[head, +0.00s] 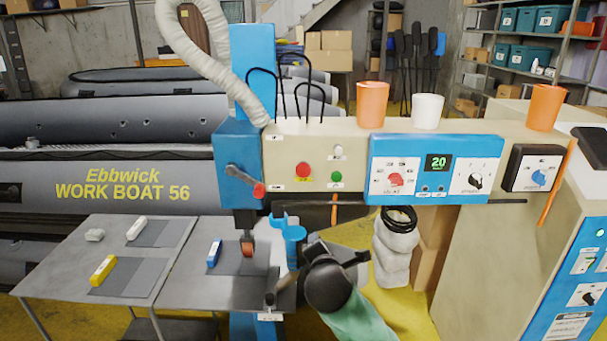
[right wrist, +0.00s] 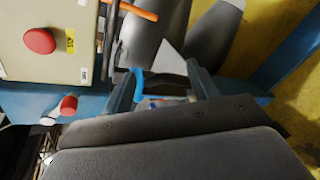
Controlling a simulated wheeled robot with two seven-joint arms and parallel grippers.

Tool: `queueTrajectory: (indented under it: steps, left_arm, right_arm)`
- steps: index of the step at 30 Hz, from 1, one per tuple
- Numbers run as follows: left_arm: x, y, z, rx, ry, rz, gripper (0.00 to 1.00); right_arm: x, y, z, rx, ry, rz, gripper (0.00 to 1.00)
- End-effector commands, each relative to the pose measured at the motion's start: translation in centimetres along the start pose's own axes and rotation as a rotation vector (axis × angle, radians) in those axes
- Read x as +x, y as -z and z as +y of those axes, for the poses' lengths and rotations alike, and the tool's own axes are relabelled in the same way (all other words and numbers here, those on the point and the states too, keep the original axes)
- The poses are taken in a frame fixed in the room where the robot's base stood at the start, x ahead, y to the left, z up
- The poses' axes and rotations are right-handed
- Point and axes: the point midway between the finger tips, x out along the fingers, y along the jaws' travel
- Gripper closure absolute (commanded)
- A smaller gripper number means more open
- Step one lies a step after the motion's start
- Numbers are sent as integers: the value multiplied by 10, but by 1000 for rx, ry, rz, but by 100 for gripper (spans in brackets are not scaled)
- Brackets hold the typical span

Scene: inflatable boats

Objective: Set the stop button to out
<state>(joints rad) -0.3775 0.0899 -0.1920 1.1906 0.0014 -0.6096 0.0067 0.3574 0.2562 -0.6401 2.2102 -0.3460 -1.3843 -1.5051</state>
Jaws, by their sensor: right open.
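The red stop button (head: 303,169) is a round mushroom head with a yellow label on the cream control panel (head: 280,150). A red button with a yellow label also shows at the upper left of the right wrist view (right wrist: 39,41). I cannot tell from its depth whether it is pressed in or out. My right gripper (head: 316,262) is below the panel, over the right end of the grey table, apart from the button. In the right wrist view its two fingers (right wrist: 162,82) are spread, with a blue part of the machine seen beyond and between them. My left gripper is not in view.
A green button (head: 337,177) and a white button (head: 338,152) sit beside the stop button. A lever with a red knob (head: 259,190) stands to its left. Orange cups (head: 372,104) and a white cup (head: 428,110) stand on top. The grey table (head: 190,290) holds small blocks.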

Motion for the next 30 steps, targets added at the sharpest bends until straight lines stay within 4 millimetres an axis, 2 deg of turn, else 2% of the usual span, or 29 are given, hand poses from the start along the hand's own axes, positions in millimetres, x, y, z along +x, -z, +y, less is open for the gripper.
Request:
queueTrajectory:
  steps: [9,15,18,23,25,28,30]
  left_arm:
    - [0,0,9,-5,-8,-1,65]
    - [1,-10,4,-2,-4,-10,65]
    - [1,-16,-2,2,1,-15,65]
    - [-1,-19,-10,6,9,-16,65]
    - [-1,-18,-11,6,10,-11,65]
    - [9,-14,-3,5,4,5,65]
    - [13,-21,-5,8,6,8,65]
  right_arm:
    - [1,-32,96,-419,-145,-150,41]
    - [-3,-46,141,-636,-197,-247,41]
    - [-4,-49,152,-695,-206,-275,41]
    - [-2,-52,159,-726,-209,-290,41]
    - [2,-54,161,-726,-209,-290,41]
    - [12,-56,164,-726,-209,-290,41]
    - [20,-58,167,-726,-209,-289,41]
